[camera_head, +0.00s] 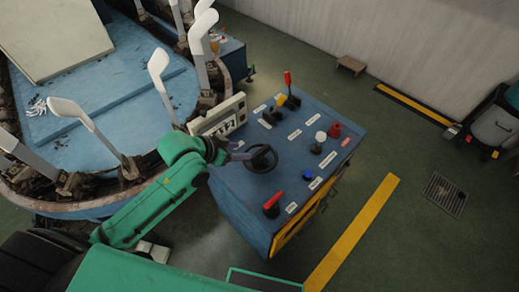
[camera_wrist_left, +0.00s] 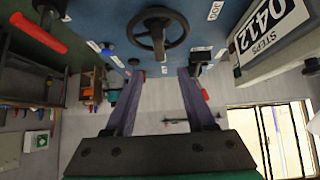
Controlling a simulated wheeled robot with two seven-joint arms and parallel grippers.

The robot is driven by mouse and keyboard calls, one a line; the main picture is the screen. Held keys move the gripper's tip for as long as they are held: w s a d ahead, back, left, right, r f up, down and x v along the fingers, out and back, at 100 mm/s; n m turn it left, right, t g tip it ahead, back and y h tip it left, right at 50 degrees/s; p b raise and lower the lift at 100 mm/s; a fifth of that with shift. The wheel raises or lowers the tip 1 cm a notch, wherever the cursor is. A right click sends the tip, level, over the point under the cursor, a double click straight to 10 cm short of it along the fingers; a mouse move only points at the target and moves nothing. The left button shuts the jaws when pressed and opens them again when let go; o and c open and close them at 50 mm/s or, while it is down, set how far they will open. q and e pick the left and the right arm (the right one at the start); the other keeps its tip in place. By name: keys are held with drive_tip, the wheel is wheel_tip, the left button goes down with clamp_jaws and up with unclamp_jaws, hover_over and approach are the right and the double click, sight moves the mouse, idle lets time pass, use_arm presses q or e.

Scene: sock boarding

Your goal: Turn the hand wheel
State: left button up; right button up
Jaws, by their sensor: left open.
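The hand wheel (camera_head: 262,157) is a small black ring with spokes, mounted on the blue control panel top (camera_head: 236,182) near its left side. It also shows at the top of the left wrist view (camera_wrist_left: 157,22). My left gripper (camera_head: 243,154) reaches in from the left, its purple fingers beside the wheel. In the left wrist view my left gripper (camera_wrist_left: 161,74) is open and empty, with its two fingers spread apart. The wheel lies beyond the fingertips, roughly centred between them. I cannot tell whether a finger touches it. My right gripper is not in view.
A step counter (camera_head: 218,116) stands behind the wheel. The sock-form machine (camera_head: 105,85) is at left.

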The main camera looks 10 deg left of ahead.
sight(260, 151)
use_arm(q)
drive_tip(key=x, duration=1.2)
drive_tip(key=shift+w+d+f+p, duration=0.1)
drive_tip(key=shift+w+d+p, duration=0.15)
drive_tip(key=shift+p, duration=0.1)
drive_tip(key=shift+s, duration=0.1)
drive_tip(key=shift+c, duration=0.3)
clamp_jaws()
